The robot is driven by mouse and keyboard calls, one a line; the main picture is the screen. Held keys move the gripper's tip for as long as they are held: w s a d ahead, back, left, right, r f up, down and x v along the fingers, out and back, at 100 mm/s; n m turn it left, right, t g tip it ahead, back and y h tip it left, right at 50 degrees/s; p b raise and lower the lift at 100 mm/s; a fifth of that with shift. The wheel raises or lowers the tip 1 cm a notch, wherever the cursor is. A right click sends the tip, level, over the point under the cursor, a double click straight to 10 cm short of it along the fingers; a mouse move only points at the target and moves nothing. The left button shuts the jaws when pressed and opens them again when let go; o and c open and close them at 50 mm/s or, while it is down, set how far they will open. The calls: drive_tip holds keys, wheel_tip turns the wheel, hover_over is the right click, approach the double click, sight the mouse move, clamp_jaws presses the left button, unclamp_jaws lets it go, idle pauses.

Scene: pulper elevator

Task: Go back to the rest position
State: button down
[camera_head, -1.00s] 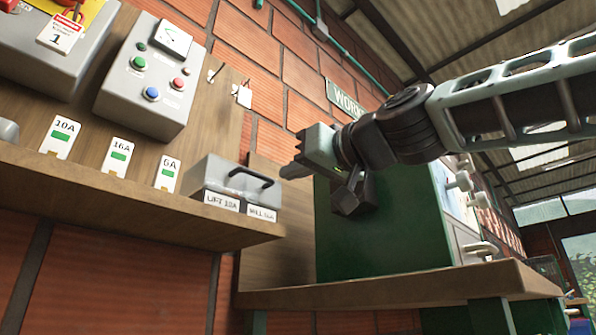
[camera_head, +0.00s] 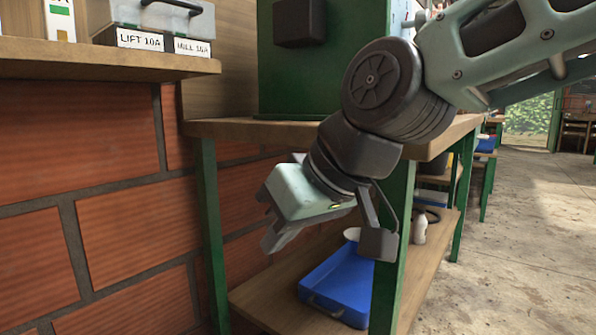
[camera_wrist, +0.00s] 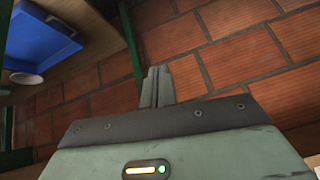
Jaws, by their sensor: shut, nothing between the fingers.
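My gripper (camera_head: 268,240) hangs from my arm in the head view, tilted down and to the left, in front of the green-legged wooden bench. Its fingers are together with nothing between them. In the wrist view the closed fingers (camera_wrist: 157,87) point toward the brick wall (camera_wrist: 215,60), apart from it. My arm comes in from the upper right of the head view.
The wooden bench (camera_head: 440,135) has a lower shelf with a blue tray (camera_head: 345,285), also in the wrist view (camera_wrist: 40,35). A wooden shelf (camera_head: 90,58) with the LIFT 10A and MILL 16A labels is at upper left. Open concrete floor (camera_head: 520,230) lies right.

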drive_tip(key=s+d+f+m+g+h+p, duration=0.1)
drive_tip(key=s+d+f+g+h+p, duration=0.2)
drive_tip(key=s+d, duration=0.5)
drive_tip(key=s+d+f+g+h+p, duration=0.1)
drive_tip(key=s+d+f+h+p, duration=0.2)
drive_tip(key=s+d+f+p, duration=0.45)
wheel_tip(320, 180, up, 39)
drive_tip(key=p, duration=3.4)
drive_tip(key=shift+w+d, duration=0.2)
drive_tip(key=shift+d, duration=0.15)
